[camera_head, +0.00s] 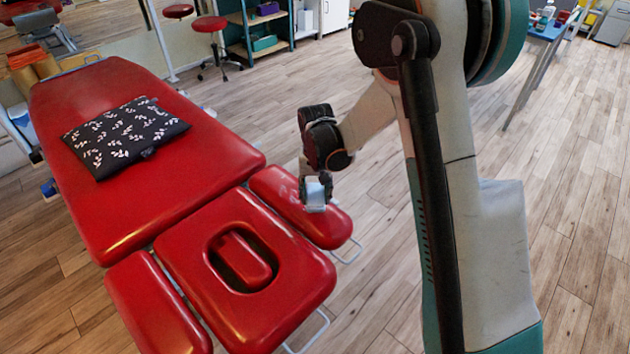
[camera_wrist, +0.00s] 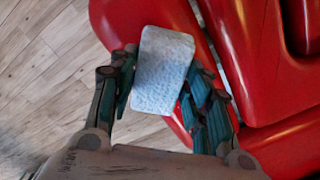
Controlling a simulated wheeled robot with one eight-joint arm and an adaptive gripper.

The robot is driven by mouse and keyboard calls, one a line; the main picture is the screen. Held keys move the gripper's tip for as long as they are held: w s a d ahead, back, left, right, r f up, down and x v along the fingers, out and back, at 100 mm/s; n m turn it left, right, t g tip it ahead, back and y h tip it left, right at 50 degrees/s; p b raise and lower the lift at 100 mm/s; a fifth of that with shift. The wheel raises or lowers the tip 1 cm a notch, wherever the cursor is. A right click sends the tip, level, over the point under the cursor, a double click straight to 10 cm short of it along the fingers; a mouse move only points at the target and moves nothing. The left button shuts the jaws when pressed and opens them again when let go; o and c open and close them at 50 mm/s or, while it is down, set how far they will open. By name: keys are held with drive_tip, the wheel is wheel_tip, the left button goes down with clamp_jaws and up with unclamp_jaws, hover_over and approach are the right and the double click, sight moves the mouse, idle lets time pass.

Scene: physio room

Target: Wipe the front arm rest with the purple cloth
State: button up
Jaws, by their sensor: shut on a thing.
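My gripper (camera_head: 316,190) is shut on a light blue, rough-surfaced, block-like piece (camera_wrist: 162,70), which also shows in the head view (camera_head: 314,196). No purple cloth shows; I cannot tell whether this piece is the cloth. In the head view the gripper is over the right-hand red arm rest (camera_head: 276,188) of the treatment table. I cannot tell whether the piece touches the pad. A faint pale mark shows on this arm rest near the gripper. The other red arm rest (camera_head: 156,306) is at the lower left, beyond the headrest.
The red headrest (camera_head: 200,255) has an oval hole with a red insert. A black leaf-patterned cushion (camera_head: 125,136) lies on the red table (camera_head: 75,95). A red stool (camera_head: 210,24) and shelves (camera_head: 240,50) stand behind. The wooden floor at right is mostly clear.

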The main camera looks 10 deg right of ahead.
drive_tip(key=shift+r+p, duration=0.9)
drive_tip(key=shift+r, duration=0.9)
